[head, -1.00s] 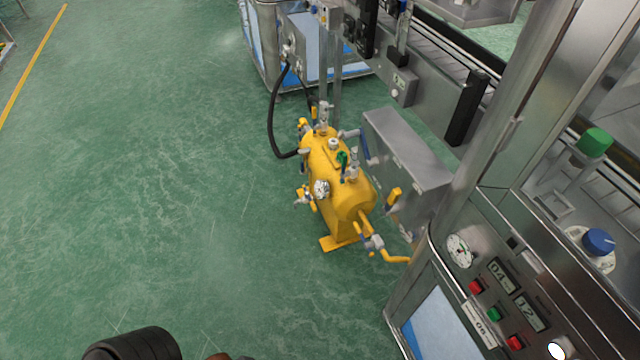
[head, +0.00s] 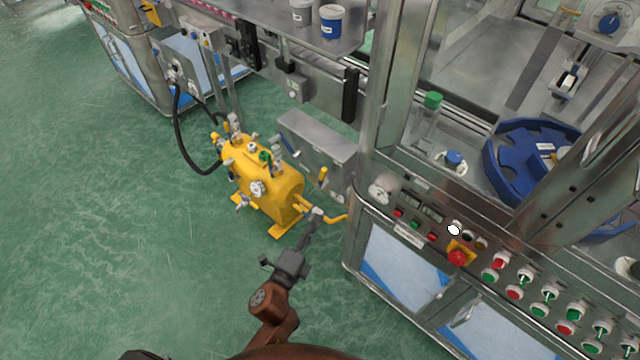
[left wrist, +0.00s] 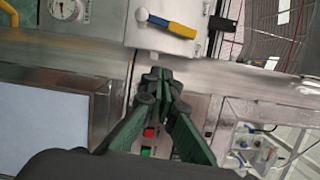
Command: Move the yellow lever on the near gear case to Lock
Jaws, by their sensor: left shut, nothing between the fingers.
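The near gear case (head: 318,137) is a grey metal box behind the yellow tank. Its yellow lever (head: 323,177) stands roughly upright on the front face in the head view. In the left wrist view the lever (left wrist: 181,29), yellow with a blue section, lies across the pale case face (left wrist: 150,38) at the top. My left gripper (head: 313,222) is shut and empty, in front of the tank and below the lever. Its dark green fingers (left wrist: 158,82) meet in the left wrist view, apart from the lever. Lock markings are not readable. My right gripper is not in view.
A yellow tank (head: 268,185) with valves and a yellow outlet pipe (head: 335,217) stands close beside the case. A steel machine cabinet with a button panel (head: 415,222) is to the right. A black hose (head: 183,145) curves left of the tank. Green floor is clear at left.

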